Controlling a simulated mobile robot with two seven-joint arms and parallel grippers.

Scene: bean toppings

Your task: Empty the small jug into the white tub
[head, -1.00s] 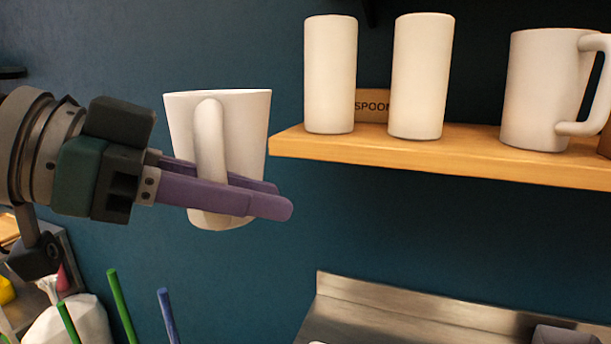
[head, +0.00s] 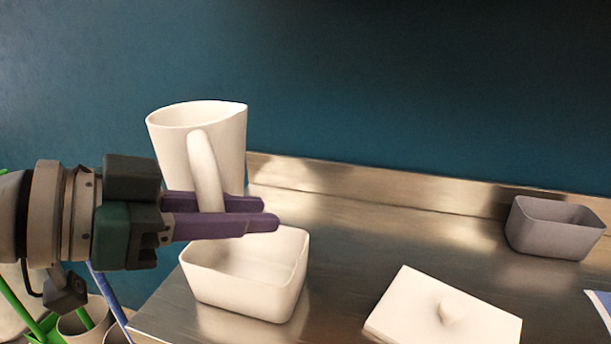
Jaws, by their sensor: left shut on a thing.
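The small white jug (head: 222,145) is upright, or nearly so, in my left gripper (head: 268,213). The gripper's purple fingers are shut on it around the handle side. What is inside the jug cannot be seen. The white tub (head: 235,293) stands open on the steel counter, below and slightly right of the jug. The fingers hide part of its back rim, and the part of its inside that shows looks empty. My right gripper is not in view.
A white lid (head: 405,309) with a knob lies on the steel counter (head: 350,240), right of the tub. A grey tub (head: 555,230) stands at the far right by the raised back edge. Green and blue sticks in containers (head: 75,322) are at lower left.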

